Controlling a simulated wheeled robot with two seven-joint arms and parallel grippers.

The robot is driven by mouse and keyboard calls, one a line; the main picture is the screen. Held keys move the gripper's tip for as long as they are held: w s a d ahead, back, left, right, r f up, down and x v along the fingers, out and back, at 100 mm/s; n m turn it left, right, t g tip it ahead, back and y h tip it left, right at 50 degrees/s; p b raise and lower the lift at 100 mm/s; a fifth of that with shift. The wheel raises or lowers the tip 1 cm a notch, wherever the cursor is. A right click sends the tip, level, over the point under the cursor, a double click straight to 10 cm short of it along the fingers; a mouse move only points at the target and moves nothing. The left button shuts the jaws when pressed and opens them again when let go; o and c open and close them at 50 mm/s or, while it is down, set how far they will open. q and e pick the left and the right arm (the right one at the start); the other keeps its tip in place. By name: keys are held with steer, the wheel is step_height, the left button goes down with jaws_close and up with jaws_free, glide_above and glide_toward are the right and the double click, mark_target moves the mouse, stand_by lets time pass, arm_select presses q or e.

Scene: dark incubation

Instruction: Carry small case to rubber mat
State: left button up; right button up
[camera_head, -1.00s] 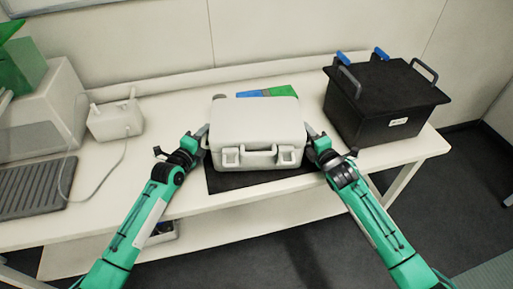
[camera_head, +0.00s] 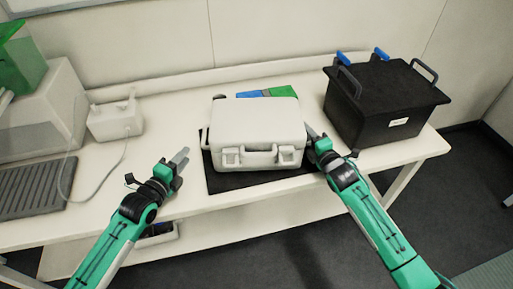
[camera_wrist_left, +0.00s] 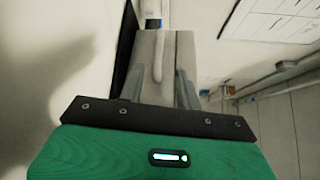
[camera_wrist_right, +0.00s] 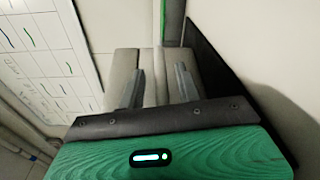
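The small case (camera_head: 257,125) is white, closed and upright, with its two latches and front handle facing me. It stands on the black rubber mat (camera_head: 222,184), whose front and left edges show around it. My left gripper (camera_head: 182,158) is open and empty, apart from the case to its front left; the case's side (camera_wrist_left: 176,50) is ahead of it in the left wrist view. My right gripper (camera_head: 312,134) is close against the case's right side. In the right wrist view its fingers (camera_wrist_right: 160,85) are spread before that side (camera_wrist_right: 125,65); whether they touch it I cannot tell.
A black lidded box (camera_head: 385,100) with blue clips stands to the right. A small white device (camera_head: 116,120) with a cable and a dark ribbed tray (camera_head: 32,188) are at left. Blue and green flat items (camera_head: 282,91) lie behind the case. Bare table lies left of the mat.

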steer(key=v, duration=1.1)
steer(key=shift+s, duration=0.35)
steer(key=shift+f, duration=0.1)
